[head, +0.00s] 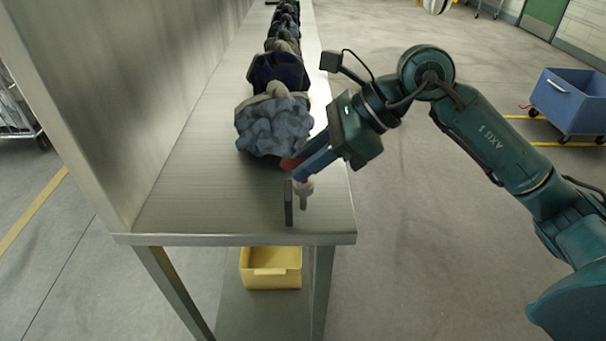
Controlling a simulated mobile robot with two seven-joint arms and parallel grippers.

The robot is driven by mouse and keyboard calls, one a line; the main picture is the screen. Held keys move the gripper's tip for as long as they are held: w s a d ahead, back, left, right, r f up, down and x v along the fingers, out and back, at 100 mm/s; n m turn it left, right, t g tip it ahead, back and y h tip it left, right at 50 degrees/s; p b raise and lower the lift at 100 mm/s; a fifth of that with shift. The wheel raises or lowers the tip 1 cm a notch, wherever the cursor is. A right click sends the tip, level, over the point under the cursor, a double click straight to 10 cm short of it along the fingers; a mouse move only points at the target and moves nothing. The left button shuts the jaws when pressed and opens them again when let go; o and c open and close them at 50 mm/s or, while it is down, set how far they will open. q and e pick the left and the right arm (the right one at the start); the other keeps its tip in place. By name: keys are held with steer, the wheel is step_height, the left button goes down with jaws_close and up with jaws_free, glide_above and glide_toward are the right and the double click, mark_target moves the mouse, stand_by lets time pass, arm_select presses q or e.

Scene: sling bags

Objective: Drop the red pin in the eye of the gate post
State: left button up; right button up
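My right gripper (300,166) reaches in from the right over the near end of the metal bench, its blue fingers pointing down and left. A red piece, seemingly the red pin (289,163), shows at the fingertips; the fingers look closed on it and hide most of it. Just below stands a short grey post with a pale pinkish top (304,188), seemingly the gate post; its eye cannot be made out. A thin dark upright plate (289,203) stands close to its left. The fingertips are close above the post; contact cannot be told. My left gripper is not in view.
A row of sling bags, the nearest grey-blue (274,126), runs back along the bench (190,190), close beside the fingers. A metal wall (120,90) rises along the left. A yellow bin (270,268) sits below. A blue cart (570,100) stands far right.

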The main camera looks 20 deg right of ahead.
jaws_close()
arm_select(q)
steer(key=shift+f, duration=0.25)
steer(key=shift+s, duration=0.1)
arm_select(e)
steer(key=shift+r, duration=0.1)
